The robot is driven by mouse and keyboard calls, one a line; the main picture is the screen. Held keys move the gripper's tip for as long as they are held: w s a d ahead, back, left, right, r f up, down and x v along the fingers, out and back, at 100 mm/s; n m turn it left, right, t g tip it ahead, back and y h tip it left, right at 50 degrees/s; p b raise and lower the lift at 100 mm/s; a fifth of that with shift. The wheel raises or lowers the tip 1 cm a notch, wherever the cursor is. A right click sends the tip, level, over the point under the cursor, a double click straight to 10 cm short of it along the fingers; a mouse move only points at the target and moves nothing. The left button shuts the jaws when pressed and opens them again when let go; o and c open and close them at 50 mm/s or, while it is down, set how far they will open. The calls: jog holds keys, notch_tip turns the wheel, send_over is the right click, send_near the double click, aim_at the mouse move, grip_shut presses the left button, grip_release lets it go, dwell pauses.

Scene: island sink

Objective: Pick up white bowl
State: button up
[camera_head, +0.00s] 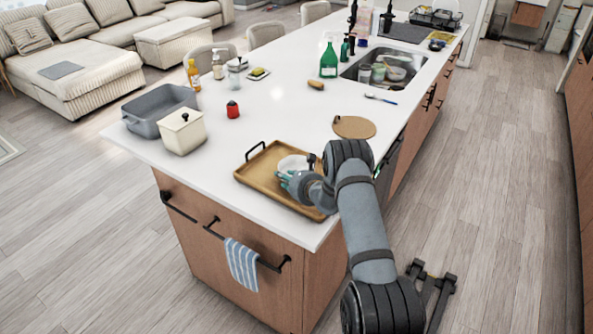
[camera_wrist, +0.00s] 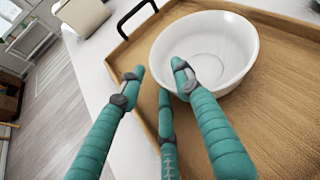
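The white bowl (camera_head: 291,163) sits upright on a wooden tray (camera_head: 262,182) near the front corner of the island. In the wrist view the bowl (camera_wrist: 228,38) looks empty, and its near-left rim lies by my fingertips. My gripper (camera_head: 283,179) is at the near-left side of the bowl in the head view. In the wrist view its teal fingers (camera_wrist: 157,74) are spread apart with nothing held between them. The right finger overlaps the bowl's rim; the other two appear outside the bowl. I cannot tell whether any finger touches it.
The tray has a black handle (camera_wrist: 135,14). A round wooden board (camera_head: 354,127) lies beyond it.

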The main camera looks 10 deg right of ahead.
jog(key=shift+w+a+f, duration=0.15)
jog(key=shift+w+f, duration=0.1)
jog(key=shift+w, duration=0.1)
jog(key=c, duration=0.8)
jog(key=shift+w+r, duration=0.1)
grip_shut()
